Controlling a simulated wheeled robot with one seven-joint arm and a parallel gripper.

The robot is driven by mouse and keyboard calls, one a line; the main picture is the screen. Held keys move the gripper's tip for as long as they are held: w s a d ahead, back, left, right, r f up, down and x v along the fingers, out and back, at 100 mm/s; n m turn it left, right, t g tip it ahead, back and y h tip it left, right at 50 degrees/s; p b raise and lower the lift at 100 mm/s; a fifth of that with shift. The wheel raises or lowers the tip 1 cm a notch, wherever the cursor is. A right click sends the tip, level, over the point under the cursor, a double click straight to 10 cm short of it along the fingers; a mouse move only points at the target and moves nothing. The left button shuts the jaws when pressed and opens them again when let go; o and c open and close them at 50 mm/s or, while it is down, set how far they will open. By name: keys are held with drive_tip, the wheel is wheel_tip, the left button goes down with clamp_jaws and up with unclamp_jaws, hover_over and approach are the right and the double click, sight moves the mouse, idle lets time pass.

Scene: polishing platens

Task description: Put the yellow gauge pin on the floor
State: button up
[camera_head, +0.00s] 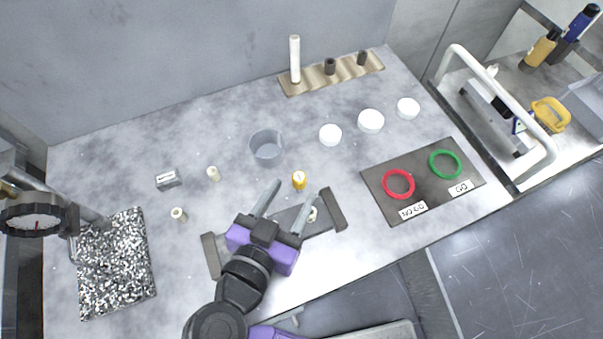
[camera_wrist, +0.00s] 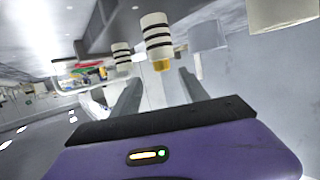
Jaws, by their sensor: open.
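The yellow gauge pin (camera_head: 299,181) is a small yellow piece with a pale top. It stands on the mottled grey worktop near the middle in the head view. My gripper (camera_head: 297,190) is open, its two dark fingers reaching toward the back of the worktop. The pin is just beyond the fingertips, roughly in line with the gap between them. In the wrist view the gap of my gripper (camera_wrist: 157,83) is empty. A small yellow patch shows beyond it, below a black-striped white piece; I cannot tell if it is the pin. The grey floor (camera_head: 520,260) shows at the lower right.
A grey cup (camera_head: 266,150) stands behind the pin. Cream pins (camera_head: 213,173) are to the left, and a dark-ended fixture (camera_head: 333,210) lies under my gripper. A dark GO/NO-GO board (camera_head: 424,205) with red and green rings is at right. White discs (camera_head: 370,121) stand behind.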

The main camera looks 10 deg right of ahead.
sight(297, 180)
drive_tip(key=shift+a+p+x, duration=0.15)
drive_tip(key=shift+p+x, duration=0.35)
drive_tip(key=shift+x, duration=1)
drive_tip(key=shift+a+p+x, duration=0.1)
drive_tip(key=shift+p+x, duration=0.4)
drive_tip(key=shift+x, duration=1)
drive_tip(key=shift+w+f, duration=0.1)
drive_tip(key=shift+f, duration=0.05)
clamp_jaws()
